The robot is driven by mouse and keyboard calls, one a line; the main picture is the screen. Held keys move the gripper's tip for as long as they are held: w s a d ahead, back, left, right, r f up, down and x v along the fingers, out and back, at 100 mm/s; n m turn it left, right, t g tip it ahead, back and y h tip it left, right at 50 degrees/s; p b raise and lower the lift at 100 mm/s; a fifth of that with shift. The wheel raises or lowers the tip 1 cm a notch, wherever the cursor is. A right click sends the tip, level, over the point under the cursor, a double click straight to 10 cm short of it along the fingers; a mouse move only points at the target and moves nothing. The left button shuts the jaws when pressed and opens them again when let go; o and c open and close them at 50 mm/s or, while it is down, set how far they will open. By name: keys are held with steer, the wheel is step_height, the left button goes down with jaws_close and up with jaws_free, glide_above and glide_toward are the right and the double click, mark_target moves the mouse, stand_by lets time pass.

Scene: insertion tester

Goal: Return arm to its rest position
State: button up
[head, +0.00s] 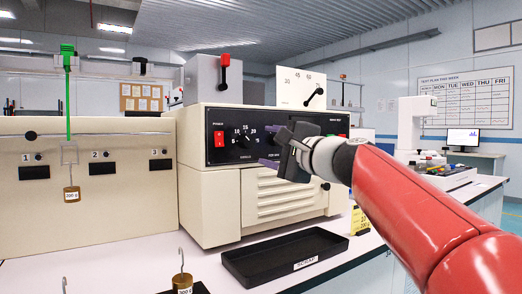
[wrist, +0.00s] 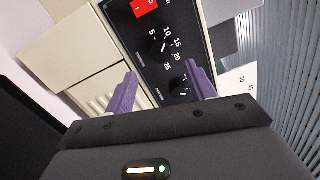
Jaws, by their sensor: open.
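My red arm (head: 430,205) reaches in from the right in the head view. My gripper (head: 272,148) is in front of the cream tester's black control panel (head: 222,152). In the wrist view the two purple fingers of my gripper (wrist: 160,90) stand apart with nothing between them. Behind them is the panel with a red switch (wrist: 145,8), a dial (wrist: 163,45) marked up to 25 and a lower knob (wrist: 180,88). Whether a fingertip touches the panel I cannot tell. My gripper hides part of the panel in the head view.
A black tray (head: 240,268) lies on the bench below my gripper. A grey box with a red-topped lever (head: 205,80) tops the tester.

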steer(key=shift+s+d, duration=0.4)
steer(key=shift+s, duration=0.05)
steer(key=s+d+f+n+g+h, duration=0.3)
steer(key=s+f, duration=0.6)
steer(key=f, duration=0.4)
steer(key=s+d+f+n+g+h+p, duration=0.1)
steer(key=s+d+f+n+g+h, duration=0.2)
steer(key=s+f, duration=0.7)
steer(key=s+d+f+n+g+h+p, duration=0.1)
steer(key=s+d+f+n+g+h, duration=0.2)
steer(key=s+d+f+n+h, duration=0.3)
steer(key=s+d+f, duration=0.1)
steer(key=s+f, duration=0.3)
steer(key=f, duration=0.6)
steer(key=shift+s, duration=0.2)
